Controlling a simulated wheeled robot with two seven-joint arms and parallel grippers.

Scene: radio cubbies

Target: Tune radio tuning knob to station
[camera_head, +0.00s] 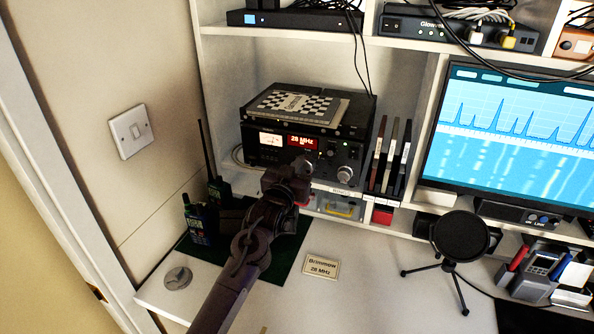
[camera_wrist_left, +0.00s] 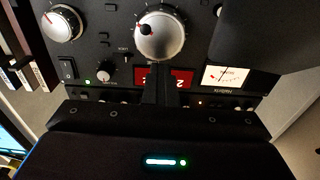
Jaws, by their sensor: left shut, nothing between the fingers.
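The black radio (camera_head: 262,150) stands in the lower left cubby. Its red display (camera_head: 302,141) reads 28 MHz in the head view, beside a lit white meter (camera_head: 270,138). In the left wrist view, seen upside down, the large silver tuning knob (camera_wrist_left: 172,40) has a dark dimple and a red mark. My left gripper (camera_wrist_left: 163,80) is shut and empty, its fingers in front of the red display (camera_wrist_left: 186,77) by the knob's edge; I cannot tell if they touch it. In the head view my left gripper (camera_head: 300,166) hides the large knob. My right gripper is not in view.
Another silver knob (camera_head: 344,174) sits right of the gripper. A card (camera_head: 321,267) reads 28 MHz on the desk. A handheld radio (camera_head: 217,188) with a tall antenna stands left of the arm. A microphone (camera_head: 460,237) and monitor (camera_head: 510,135) are at right.

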